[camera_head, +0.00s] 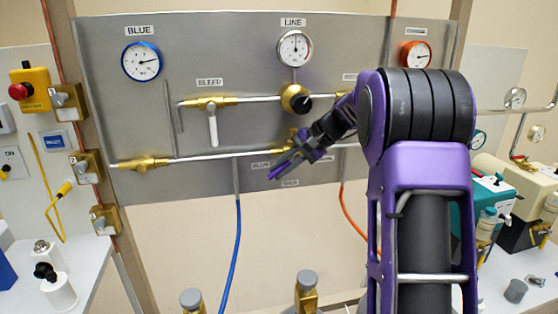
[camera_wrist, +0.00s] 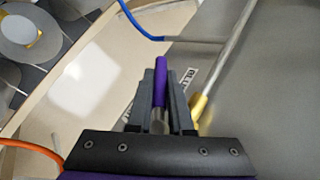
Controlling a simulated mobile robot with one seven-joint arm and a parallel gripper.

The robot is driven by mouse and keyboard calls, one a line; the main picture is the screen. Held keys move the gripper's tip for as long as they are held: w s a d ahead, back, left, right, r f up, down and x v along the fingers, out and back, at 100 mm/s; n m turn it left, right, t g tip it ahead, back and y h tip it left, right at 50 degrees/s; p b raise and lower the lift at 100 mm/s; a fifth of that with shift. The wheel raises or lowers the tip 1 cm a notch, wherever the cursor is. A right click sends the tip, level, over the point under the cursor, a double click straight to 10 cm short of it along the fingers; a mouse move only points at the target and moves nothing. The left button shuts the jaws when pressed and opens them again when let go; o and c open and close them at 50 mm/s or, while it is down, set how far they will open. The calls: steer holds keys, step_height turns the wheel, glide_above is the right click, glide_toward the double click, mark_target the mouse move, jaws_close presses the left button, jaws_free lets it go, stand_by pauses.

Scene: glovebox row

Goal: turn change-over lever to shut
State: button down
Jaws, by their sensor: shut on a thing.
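The change-over lever has a purple grip whose end (camera_head: 275,173) shows just beyond my fingertips, low on the grey panel (camera_head: 180,95). In the wrist view the purple grip (camera_wrist: 160,72) stands up between my two dark fingers, with a bit of metal shaft below it. My gripper (camera_head: 287,164) is shut on the lever; it also shows in the wrist view (camera_wrist: 160,100). The lever points down and to the left in the head view. Its brass valve body (camera_head: 299,135) is partly covered by my gripper. Small labels lie beside and below the fingers; one (camera_head: 290,183) is too small to read surely.
A BLUE gauge (camera_head: 141,61), a LINE gauge (camera_head: 295,48) and an orange-rimmed gauge (camera_head: 416,54) sit above. A white bleed handle (camera_head: 212,130) hangs to the left. A blue hose (camera_head: 238,235) and an orange hose (camera_head: 352,222) hang below the panel.

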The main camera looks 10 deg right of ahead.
steer(key=shift+d+f+h+p, duration=0.25)
steer(key=shift+h+p, duration=0.15)
steer(key=shift+h, duration=0.4)
steer(key=c, duration=0.8)
jaws_free()
steer(key=shift+c, duration=0.2)
steer(key=p+v, duration=0.2)
steer(key=v, duration=1.5)
steer(key=shift+r, duration=0.15)
steer(key=shift+d, duration=0.1)
